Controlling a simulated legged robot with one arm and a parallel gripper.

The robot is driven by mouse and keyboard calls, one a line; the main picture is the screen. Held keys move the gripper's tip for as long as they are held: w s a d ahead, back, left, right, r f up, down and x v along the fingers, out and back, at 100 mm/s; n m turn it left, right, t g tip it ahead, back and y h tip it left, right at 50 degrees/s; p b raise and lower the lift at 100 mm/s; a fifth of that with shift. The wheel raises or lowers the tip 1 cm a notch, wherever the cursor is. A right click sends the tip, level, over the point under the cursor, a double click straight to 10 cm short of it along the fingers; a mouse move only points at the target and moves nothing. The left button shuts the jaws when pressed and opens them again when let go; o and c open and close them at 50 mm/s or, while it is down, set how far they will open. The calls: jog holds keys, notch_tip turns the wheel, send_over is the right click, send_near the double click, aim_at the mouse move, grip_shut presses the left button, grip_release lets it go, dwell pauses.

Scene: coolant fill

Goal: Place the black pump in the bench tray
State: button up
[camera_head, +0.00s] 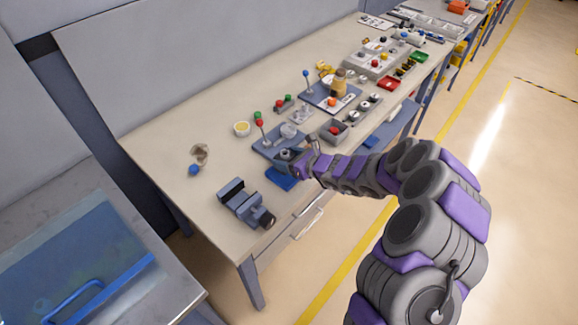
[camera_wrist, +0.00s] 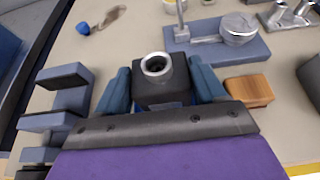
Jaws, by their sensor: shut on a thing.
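The black pump (camera_wrist: 160,84), a dark block with a silver-ringed round opening on top, sits between the blue fingers of my gripper (camera_wrist: 159,68) in the wrist view. My gripper is shut on it. In the head view my gripper (camera_head: 291,158) is over the front edge area of the bench, and the pump is hard to tell apart from the fingers there. A flat blue tray (camera_head: 281,178) lies on the bench just below and left of my gripper. A little blue shows below the pump in the wrist view. I cannot tell whether the pump touches the tray.
A grey-blue vise (camera_head: 246,204) stands left of the tray; it also shows in the wrist view (camera_wrist: 62,98). A wooden block (camera_wrist: 250,91) lies right of my gripper. A blue-grey fixture plate (camera_head: 266,150) is behind. A blue ball-like item (camera_head: 194,170) lies farther left, with bare bench between.

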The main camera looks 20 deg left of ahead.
notch_tip(320, 180, down, 3)
jog(key=shift+f+b, duration=0.15)
jog(key=shift+b, duration=0.2)
jog(key=shift+d, duration=0.45)
jog(key=shift+a, duration=0.1)
jog(key=o, duration=1.6)
jog(key=shift+a+f, duration=0.1)
jog(key=shift+a, duration=0.25)
jog(key=shift+c, duration=0.2)
jog(key=shift+d, duration=0.15)
jog(key=shift+d+r, duration=0.35)
jog(key=shift+d, duration=0.05)
jog(key=p+v, duration=0.2)
jog(key=v, duration=0.9)
jog(key=shift+s, duration=0.2)
